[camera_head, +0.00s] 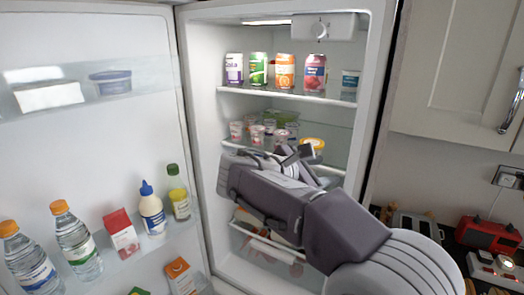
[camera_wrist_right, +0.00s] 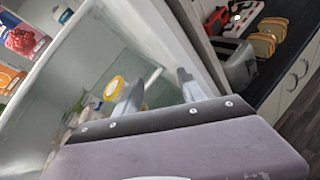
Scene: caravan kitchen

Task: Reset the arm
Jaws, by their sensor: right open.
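My right arm reaches in from the lower right of the head view, in front of the open fridge (camera_head: 203,150). My right gripper (camera_head: 295,152) is at the height of the middle shelf, open, with nothing seen between its fingers. In the right wrist view the two fingers (camera_wrist_right: 160,92) stand apart. A yellow-lidded tub (camera_head: 313,143) is just beyond the gripper on the middle shelf; it also shows in the wrist view (camera_wrist_right: 113,88), beside the left finger. My left gripper is out of view.
Several cans (camera_head: 285,70) stand on the upper shelf, and small cups (camera_head: 257,134) on the middle one. The open fridge door (camera_head: 110,170) with bottles is at left. A red toaster-like appliance (camera_head: 487,235) sits on the right counter.

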